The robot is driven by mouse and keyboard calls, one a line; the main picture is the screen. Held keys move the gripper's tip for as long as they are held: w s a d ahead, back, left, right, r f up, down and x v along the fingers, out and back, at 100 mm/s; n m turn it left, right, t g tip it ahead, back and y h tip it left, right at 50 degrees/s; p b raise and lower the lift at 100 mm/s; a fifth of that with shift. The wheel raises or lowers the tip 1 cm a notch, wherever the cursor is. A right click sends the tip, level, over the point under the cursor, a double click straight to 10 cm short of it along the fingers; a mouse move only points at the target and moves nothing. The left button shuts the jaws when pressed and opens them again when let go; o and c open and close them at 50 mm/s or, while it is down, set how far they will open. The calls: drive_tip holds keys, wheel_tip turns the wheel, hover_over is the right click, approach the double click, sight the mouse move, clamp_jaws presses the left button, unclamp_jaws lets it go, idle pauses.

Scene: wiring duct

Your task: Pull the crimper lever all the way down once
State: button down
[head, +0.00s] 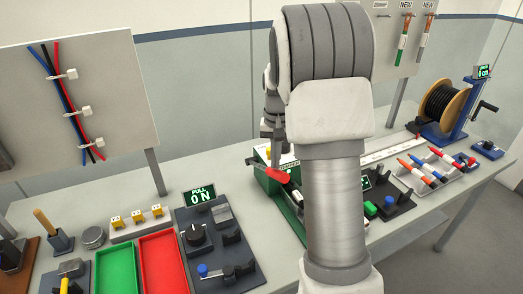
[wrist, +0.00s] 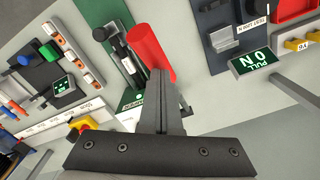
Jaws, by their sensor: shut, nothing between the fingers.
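The crimper (head: 262,180) has a green base and a red lever grip, and stands on the bench left of my arm in the head view. My arm hides part of the crimper in the head view.
Left of the crimper a dark panel (head: 190,225) carries a knob and a lit PULL display (head: 199,194). Green (head: 116,270) and red (head: 163,262) trays stand further left. Right of my arm are a rack of coloured pens (head: 428,172) and a cable spool (head: 444,104).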

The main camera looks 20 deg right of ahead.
wheel_tip(320, 180, up, 14)
drive_tip(key=p, duration=0.9)
drive_tip(key=shift+f, duration=0.25)
drive_tip(key=shift+a, duration=0.1)
drive_tip(key=s+a+r+n+t+b, duration=0.25)
drive_tip(key=s+a, duration=0.35)
drive_tip(key=s, duration=0.3)
drive_tip(key=s+a+r+n+t+b, duration=0.2)
drive_tip(key=s+a+r, duration=0.3)
drive_tip(key=s, duration=0.4)
drive_tip(key=s+a+f+n+t+b, duration=0.1)
drive_tip(key=s+a+f, duration=0.2)
drive_tip(key=s, duration=0.4)
drive_tip(key=shift+f+b, duration=0.3)
drive_tip(key=shift+f, duration=0.45)
